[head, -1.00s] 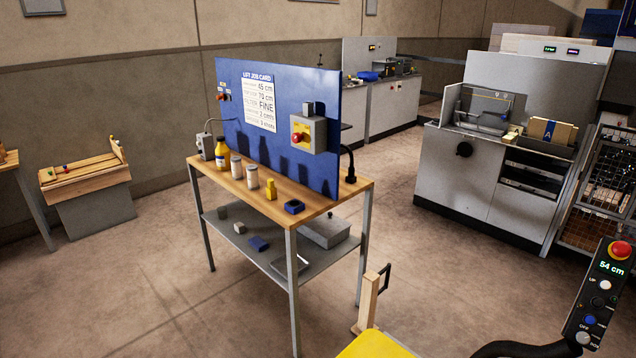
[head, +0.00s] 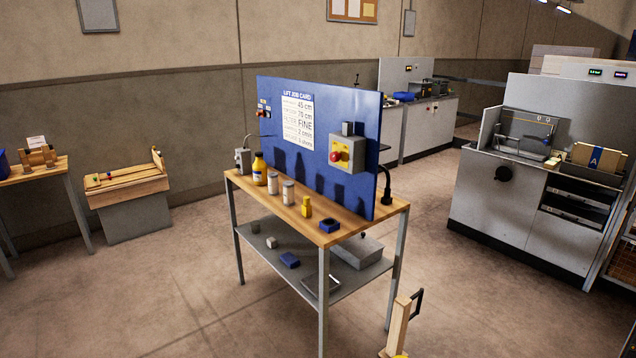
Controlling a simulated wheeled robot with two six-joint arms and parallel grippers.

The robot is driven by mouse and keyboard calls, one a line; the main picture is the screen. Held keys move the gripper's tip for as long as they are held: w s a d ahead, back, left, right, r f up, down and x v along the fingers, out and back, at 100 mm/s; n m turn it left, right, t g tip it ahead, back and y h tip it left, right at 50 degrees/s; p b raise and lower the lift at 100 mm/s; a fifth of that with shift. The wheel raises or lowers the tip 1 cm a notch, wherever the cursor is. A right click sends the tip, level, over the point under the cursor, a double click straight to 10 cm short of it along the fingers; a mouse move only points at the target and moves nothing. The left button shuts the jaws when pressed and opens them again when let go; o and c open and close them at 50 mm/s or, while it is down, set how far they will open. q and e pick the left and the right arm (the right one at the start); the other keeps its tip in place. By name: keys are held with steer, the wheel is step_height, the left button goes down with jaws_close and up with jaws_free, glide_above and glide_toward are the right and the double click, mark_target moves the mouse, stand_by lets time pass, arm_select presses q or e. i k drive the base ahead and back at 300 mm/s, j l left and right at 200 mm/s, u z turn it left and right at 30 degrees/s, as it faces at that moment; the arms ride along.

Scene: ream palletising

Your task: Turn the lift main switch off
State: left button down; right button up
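A grey switch box (head: 356,154) with a red knob on a yellow plate (head: 339,151) is mounted at the right part of the blue board (head: 270,130), which stands on the wooden-topped bench. It looks like a main switch; its label and the knob's exact setting are too small to read. A white card headed "LIFT JOB CARD" (head: 298,122) hangs on the same board. Small red and dark controls (head: 263,108) sit at the board's left edge. Neither of my grippers is in view.
A wooden post with a dark handle (head: 398,327) stands at the bottom. Grey machines stand behind and right (head: 530,210).

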mark_target(335, 156)
steer(key=i+z, duration=0.15)
steer(key=z, duration=0.25)
steer(key=i+j+z, duration=0.15)
steer(key=z, duration=0.25)
steer(key=i+j+z, duration=0.1)
steer(key=z, duration=0.25)
steer(key=j, duration=0.1)
